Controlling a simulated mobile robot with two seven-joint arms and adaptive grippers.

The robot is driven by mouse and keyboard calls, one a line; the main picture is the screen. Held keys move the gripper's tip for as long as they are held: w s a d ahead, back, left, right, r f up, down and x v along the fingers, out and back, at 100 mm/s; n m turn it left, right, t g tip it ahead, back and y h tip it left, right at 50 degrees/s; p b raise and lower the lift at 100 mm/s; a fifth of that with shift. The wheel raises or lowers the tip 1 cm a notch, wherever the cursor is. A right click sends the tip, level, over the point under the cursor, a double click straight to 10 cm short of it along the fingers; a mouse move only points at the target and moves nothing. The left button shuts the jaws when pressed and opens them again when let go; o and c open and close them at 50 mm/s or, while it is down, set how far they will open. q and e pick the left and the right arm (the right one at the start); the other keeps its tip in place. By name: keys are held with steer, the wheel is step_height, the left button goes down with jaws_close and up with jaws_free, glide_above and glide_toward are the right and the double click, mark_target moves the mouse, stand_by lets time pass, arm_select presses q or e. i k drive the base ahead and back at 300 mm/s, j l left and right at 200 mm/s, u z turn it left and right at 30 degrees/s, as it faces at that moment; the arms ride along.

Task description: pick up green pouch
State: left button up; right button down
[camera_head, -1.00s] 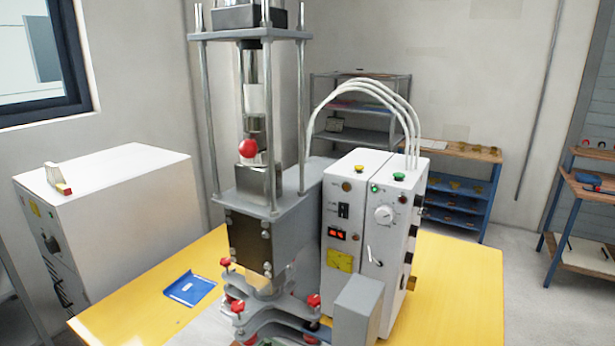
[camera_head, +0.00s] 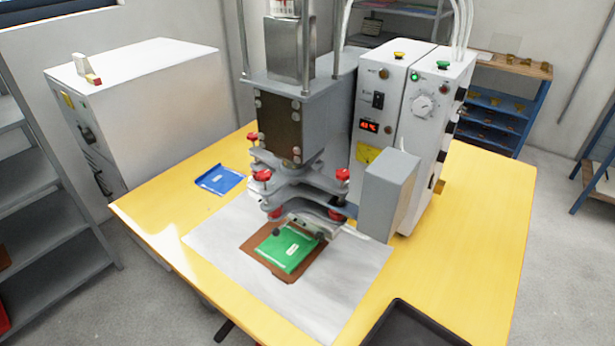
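The green pouch (camera_head: 287,249) lies flat on a brown pad (camera_head: 257,258), with a small white label on it. The pad rests on a light grey plate (camera_head: 345,285) on the yellow table. The far edge of the pouch is close to or partly under the head of the welding press (camera_head: 300,205). Neither of my grippers shows in the head view.
A blue pouch (camera_head: 219,180) lies on the yellow table (camera_head: 470,235) left of the press. A white control box (camera_head: 408,110) stands right of the press, with a grey box (camera_head: 388,195) before it. A black tray (camera_head: 415,325) is at the front right. Shelves (camera_head: 35,190) stand at the left.

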mark_target(286, 251)
steer(key=j+z, duration=0.5)
steer(key=j, duration=1.05)
steer(key=i, duration=0.05)
